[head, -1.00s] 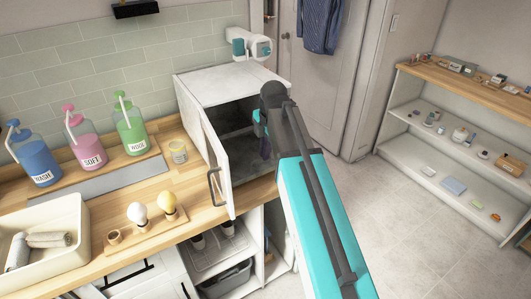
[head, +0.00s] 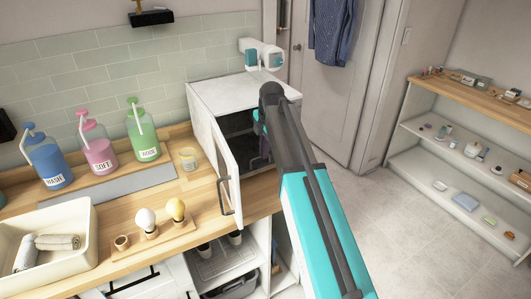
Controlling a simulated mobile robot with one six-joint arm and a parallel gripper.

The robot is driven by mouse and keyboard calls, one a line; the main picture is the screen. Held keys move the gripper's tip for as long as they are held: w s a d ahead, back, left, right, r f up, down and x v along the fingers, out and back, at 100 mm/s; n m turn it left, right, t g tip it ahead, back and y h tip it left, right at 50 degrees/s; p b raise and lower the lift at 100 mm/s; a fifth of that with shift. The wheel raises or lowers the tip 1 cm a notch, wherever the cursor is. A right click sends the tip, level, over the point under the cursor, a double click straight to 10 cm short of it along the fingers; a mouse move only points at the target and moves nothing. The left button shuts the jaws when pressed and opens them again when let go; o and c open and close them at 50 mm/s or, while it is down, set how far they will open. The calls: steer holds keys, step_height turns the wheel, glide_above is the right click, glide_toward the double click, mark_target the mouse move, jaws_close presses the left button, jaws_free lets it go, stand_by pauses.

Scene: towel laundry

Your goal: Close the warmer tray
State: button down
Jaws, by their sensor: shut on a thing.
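The warmer is a white box (head: 235,92) on the wooden counter, seen in the head view. Its white door (head: 229,168), with a dark handle, stands open toward the front left. The inside is dark, and I cannot make out the tray clearly. My teal and black arm reaches to the right part of the warmer's open front. My gripper (head: 263,146) is mostly hidden behind my own arm there, and its fingertips do not show. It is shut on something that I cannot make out.
Blue, pink and green pump bottles (head: 143,135), a small jar (head: 188,159), a wooden holder with bulb-like knobs (head: 150,243) and a bin of rolled towels (head: 88,225) stand left of the warmer. Open shelves (head: 225,270) lie below. The floor (head: 400,225) at right is clear.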

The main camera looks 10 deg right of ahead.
steer(key=c, duration=1.9)
jaws_free()
steer(key=shift+r, duration=0.15)
steer(key=shift+s+d+r+b, duration=0.15)
steer(key=shift+s+r+b, duration=0.35)
steer(key=shift+r, duration=1.7)
steer(key=shift+s+d+r+b, duration=0.1)
steer(key=shift+s+r+b, duration=0.4)
steer(key=shift+r, duration=1.7)
steer(key=shift+s+d+r+b, duration=0.25)
steer(key=shift+r+b, duration=0.4)
steer(key=shift+r, duration=1.55)
steer(key=shift+a, duration=0.1)
